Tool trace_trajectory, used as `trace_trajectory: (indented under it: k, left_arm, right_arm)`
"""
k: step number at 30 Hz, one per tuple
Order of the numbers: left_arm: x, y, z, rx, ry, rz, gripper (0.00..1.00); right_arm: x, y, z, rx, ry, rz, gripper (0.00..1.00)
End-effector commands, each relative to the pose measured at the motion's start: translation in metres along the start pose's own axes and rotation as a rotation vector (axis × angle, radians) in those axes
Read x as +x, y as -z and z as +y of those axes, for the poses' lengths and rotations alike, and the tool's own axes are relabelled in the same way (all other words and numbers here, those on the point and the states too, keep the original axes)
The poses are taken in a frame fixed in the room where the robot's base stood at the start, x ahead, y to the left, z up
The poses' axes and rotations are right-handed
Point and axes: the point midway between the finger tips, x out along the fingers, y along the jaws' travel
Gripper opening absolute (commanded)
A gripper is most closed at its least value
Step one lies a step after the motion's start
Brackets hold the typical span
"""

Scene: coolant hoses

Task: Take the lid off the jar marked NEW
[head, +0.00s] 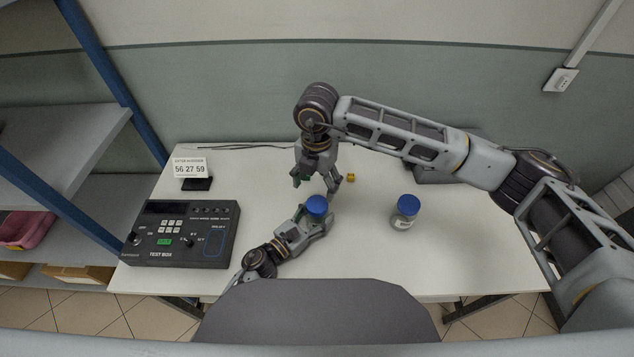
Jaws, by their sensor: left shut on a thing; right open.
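A jar with a blue lid (316,205) stands near the middle of the table, its body mostly hidden by my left gripper. My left gripper (318,222) reaches in from the lower left and is shut on this jar below its lid. My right gripper (322,184) points down just above and behind the lid, with its fingers apart and empty. A second jar (403,220) with a blue lid and a pale label stands apart to the right. The labels are too small or hidden to read, so I cannot tell which jar is marked NEW.
A black test box (180,233) sits on the left of the white table (370,265). A card (190,167) with numbers stands behind it. A small yellow thing (351,178) lies near my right gripper. A dark object (436,176) is partly behind my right arm. The front right is clear.

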Motion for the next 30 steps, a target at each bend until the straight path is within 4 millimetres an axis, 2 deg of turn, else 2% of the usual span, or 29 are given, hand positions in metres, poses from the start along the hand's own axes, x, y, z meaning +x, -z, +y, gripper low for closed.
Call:
trace_trajectory:
  k: [21,30]
  left_arm:
    - [-0.0003,0.0006,0.0002,0.000,-0.001,0.001,0.00]
    - [-0.0003,0.0006,0.0002,0.001,0.000,0.001,0.00]
  right_arm:
    - [0.0000,-0.0009,-0.0024,0.567,0.009,-0.007,0.72]
    - [0.0000,-0.0009,-0.0023,0.682,0.009,-0.008,0.72]
